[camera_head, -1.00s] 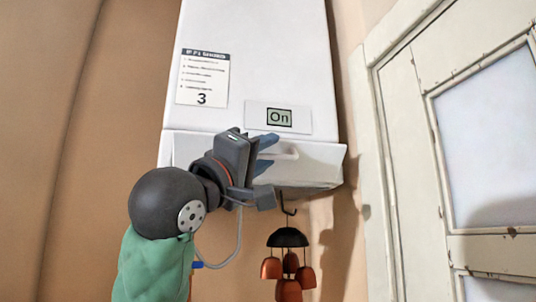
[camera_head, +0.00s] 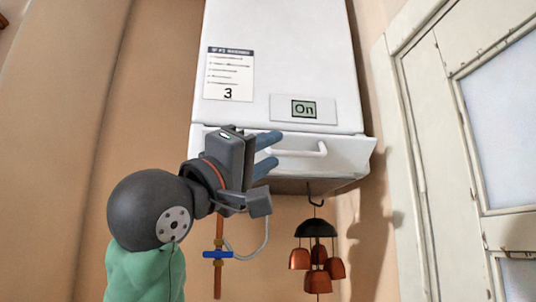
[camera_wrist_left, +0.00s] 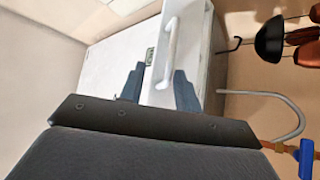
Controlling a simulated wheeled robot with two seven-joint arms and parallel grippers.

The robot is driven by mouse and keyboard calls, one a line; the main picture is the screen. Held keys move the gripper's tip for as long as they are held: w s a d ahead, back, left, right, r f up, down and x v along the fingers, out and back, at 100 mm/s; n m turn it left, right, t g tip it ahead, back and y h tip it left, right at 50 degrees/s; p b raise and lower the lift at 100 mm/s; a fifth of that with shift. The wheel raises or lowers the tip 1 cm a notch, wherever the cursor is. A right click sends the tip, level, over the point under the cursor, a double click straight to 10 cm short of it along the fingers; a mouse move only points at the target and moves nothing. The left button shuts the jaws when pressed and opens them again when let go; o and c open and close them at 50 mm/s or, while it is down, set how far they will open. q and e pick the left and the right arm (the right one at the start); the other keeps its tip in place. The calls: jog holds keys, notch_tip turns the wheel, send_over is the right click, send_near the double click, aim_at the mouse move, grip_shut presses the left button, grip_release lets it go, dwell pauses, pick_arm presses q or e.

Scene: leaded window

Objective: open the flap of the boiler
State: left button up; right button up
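The white boiler (camera_head: 285,60) hangs on the wall with a display reading "On". Its flap (camera_head: 345,152) is the lower front panel, with a white bar handle (camera_head: 305,151). My left gripper (camera_head: 268,155) is open and empty, in front of the flap's left part. Its blue fingertips point at the handle, just left of it. In the left wrist view the handle (camera_wrist_left: 171,52) shows beyond and between the two fingers of the left gripper (camera_wrist_left: 160,88), apart from them. My right gripper is not in view.
A wind chime (camera_head: 316,240) with copper bells hangs from a hook under the boiler's right side. A pipe with a blue valve (camera_head: 217,254) runs below the boiler. A white leaded window (camera_head: 505,105) is at the right.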

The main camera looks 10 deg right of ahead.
pick_arm(q)
jog(key=shift+f, duration=0.1)
jog(key=s+a+f+b, duration=0.2)
jog(key=a+f+b, duration=0.1)
jog(key=a+f, duration=0.2)
jog(key=shift+v, duration=0.8)
dwell(0.4)
jog(key=shift+w+a, duration=0.1)
jog(key=shift+w, duration=0.1)
dwell(0.5)
